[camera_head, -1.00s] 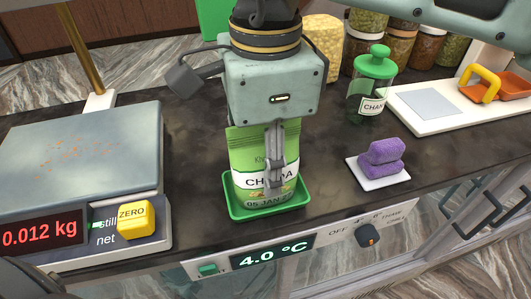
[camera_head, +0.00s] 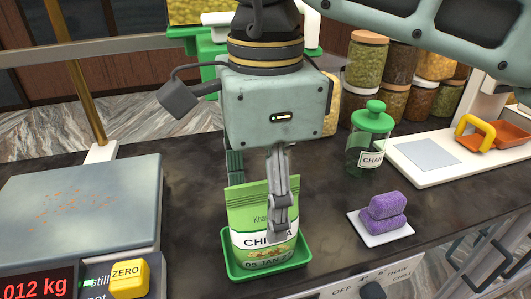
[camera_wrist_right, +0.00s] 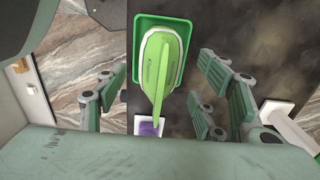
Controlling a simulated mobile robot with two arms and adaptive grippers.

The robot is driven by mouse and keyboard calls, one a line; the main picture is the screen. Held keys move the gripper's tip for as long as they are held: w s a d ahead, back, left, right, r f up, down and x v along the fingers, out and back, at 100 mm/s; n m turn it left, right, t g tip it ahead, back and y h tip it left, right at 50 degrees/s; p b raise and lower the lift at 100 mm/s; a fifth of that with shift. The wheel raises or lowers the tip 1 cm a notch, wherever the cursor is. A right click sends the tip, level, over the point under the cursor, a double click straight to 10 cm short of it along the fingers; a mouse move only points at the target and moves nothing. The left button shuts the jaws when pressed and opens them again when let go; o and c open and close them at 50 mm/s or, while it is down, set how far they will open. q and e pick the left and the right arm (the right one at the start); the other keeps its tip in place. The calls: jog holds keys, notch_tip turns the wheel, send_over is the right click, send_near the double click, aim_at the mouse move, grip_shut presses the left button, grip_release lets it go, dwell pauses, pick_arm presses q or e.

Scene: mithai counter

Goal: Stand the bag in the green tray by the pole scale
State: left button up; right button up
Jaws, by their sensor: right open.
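The green bag (camera_head: 248,212), with a white label and a date strip, stands upright in the green tray (camera_head: 300,262). The tray is on the dark counter to the right of the scale (camera_head: 80,200). My right gripper (camera_head: 257,200) is above the bag, pointing down, open, with one finger in front of the bag's upper part and one behind it. In the right wrist view the bag (camera_wrist_right: 160,62) lies between the spread fingers, with gaps on both sides, inside the tray (camera_wrist_right: 139,30). My left gripper is not in view.
The scale's brass pole (camera_head: 82,95) rises behind it. Stacked spice jars stand behind. Bare counter lies between scale and tray.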

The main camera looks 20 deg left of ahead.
notch_tip(320, 180, up, 8)
